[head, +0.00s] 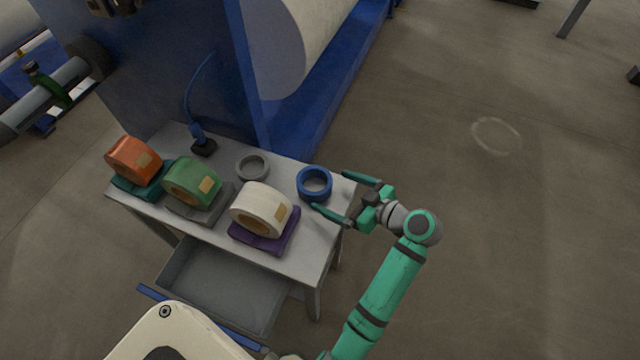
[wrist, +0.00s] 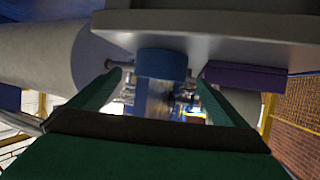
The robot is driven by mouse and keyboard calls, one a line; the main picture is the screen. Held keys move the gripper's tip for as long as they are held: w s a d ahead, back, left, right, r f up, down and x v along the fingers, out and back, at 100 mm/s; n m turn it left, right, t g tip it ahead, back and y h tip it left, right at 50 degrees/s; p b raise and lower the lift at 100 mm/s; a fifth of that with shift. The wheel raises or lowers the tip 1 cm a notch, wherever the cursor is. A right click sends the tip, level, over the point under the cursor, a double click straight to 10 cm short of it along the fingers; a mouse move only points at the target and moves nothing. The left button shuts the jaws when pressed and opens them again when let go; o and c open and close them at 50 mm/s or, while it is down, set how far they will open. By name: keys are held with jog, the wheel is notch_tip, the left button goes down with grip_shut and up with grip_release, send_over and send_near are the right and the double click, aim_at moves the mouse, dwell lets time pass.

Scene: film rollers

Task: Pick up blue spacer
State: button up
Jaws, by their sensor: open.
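The blue spacer (head: 302,187) is a ring on the right end of the grey table, its hole facing up in the head view. It also shows in the wrist view (wrist: 161,62), at the table edge, ahead of the fingers. My gripper (head: 328,190) is open and empty, coming from the right, with green fingers pointing toward the spacer. In the head view one fingertip is just below the spacer and the other to its right. In the wrist view the spacer appears between the fingertips (wrist: 158,82). I cannot tell whether they touch it.
A grey ring (head: 252,179) lies left of the spacer. A white roll (head: 261,208) on a purple base (head: 284,242), a green roll (head: 192,183) and an orange roll (head: 133,159) line the table. A blue machine frame (head: 235,92) stands behind. The floor to the right is clear.

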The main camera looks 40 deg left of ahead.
aim_at(305, 179)
jog(key=x, duration=0.8)
jog(key=shift+a, duration=0.2)
jog(key=c, duration=1.3)
